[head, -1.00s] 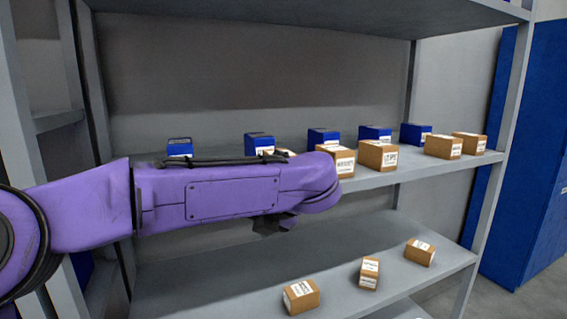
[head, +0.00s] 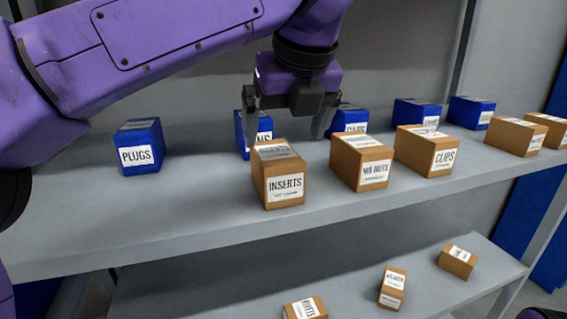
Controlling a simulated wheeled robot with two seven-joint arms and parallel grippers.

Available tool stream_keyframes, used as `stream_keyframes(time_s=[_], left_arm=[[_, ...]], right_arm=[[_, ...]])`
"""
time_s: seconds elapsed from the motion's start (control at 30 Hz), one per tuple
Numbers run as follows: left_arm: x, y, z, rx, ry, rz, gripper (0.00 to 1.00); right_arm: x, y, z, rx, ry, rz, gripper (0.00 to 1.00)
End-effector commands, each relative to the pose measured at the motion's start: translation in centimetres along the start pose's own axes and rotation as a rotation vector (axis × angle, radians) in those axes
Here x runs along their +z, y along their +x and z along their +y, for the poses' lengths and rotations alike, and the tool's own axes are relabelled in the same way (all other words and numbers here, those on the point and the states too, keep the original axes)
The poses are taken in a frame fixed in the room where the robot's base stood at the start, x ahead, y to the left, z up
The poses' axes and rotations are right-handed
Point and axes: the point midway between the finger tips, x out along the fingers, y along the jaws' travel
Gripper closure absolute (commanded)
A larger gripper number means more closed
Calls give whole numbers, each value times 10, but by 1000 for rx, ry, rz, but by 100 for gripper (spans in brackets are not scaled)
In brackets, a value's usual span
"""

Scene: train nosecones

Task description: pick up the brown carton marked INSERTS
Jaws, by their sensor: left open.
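The brown carton marked INSERTS (head: 277,177) stands near the front edge of the upper shelf in the head view, its label facing me. My left gripper (head: 287,134) points down over and just behind the carton. Its two dark fingers are spread apart, with nothing seen between them. The left fingertip is partly hidden near the carton's top and a blue box. I cannot tell whether the fingers touch the carton. My right gripper is not in view.
On the shelf (head: 150,220), a brown WING NUTS-like carton (head: 361,160) and the CLIPS carton (head: 428,150) stand to the right. A blue PLUGS box (head: 139,147) stands left, with several blue boxes behind. Brown cartons lie on the lower shelf (head: 250,285).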

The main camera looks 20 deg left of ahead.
Motion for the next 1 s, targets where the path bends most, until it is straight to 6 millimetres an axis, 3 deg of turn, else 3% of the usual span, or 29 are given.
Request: stream_keyframes(time_s=[0.1,0.27,0.5,0.77,0.97,1.0], left_arm=[[0,24,0,1,3,3,0],[1,42,0,1,3,3,0],[2,82,0,0,1,1,0],[1,87,0,-1,0,-1,0],[1,87,0,0,1,-1,65],[2,86,0,-1,0,-1,65]], right_arm=[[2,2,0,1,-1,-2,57],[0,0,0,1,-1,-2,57],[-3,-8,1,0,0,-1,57],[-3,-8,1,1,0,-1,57],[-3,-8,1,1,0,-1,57],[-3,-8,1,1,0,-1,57]])
